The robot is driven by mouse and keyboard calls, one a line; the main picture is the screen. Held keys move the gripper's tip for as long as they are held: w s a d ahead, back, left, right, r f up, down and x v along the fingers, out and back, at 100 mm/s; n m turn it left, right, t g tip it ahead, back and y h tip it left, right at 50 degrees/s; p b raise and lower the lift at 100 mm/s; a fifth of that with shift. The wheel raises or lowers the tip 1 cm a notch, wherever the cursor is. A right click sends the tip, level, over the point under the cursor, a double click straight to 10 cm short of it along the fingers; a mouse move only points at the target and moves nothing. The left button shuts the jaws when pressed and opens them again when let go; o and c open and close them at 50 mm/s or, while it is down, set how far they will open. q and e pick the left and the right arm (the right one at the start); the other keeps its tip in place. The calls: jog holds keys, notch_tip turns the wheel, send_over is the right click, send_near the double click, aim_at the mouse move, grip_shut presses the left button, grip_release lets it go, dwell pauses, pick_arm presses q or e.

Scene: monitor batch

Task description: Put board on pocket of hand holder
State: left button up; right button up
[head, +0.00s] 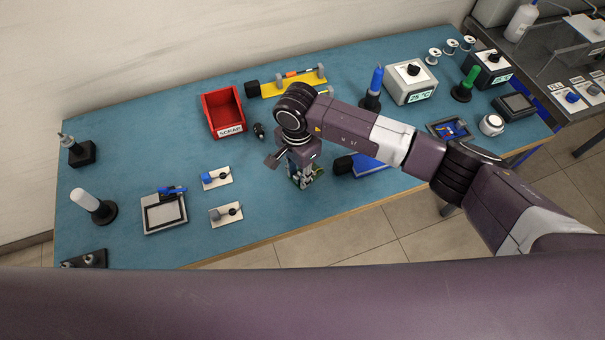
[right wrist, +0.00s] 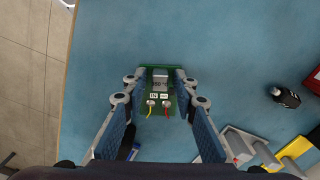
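A small green board (right wrist: 160,108) with a grey block and a red and a yellow wire end sits between the fingers of my right gripper (right wrist: 161,76) in the right wrist view. The fingers press on its two sides. In the head view, the right gripper (head: 303,182) is over the middle of the table near its front edge, with a bit of the green board (head: 318,171) showing. I cannot tell for certain which thing is the hand holder. Two white plates with small clamps, one with a blue block (head: 210,178) and one with a grey block (head: 218,214), lie to the left. My left gripper is not in view.
A red scrap bin (head: 222,112) and a yellow fixture (head: 290,86) stand behind the gripper. A blue item with a black end (head: 368,166) lies right of it, partly under my arm. A framed pad (head: 164,214) is at left. The blue table (head: 140,135) is clear at back left.

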grip_shut()
jog(key=shift+r, duration=0.15)
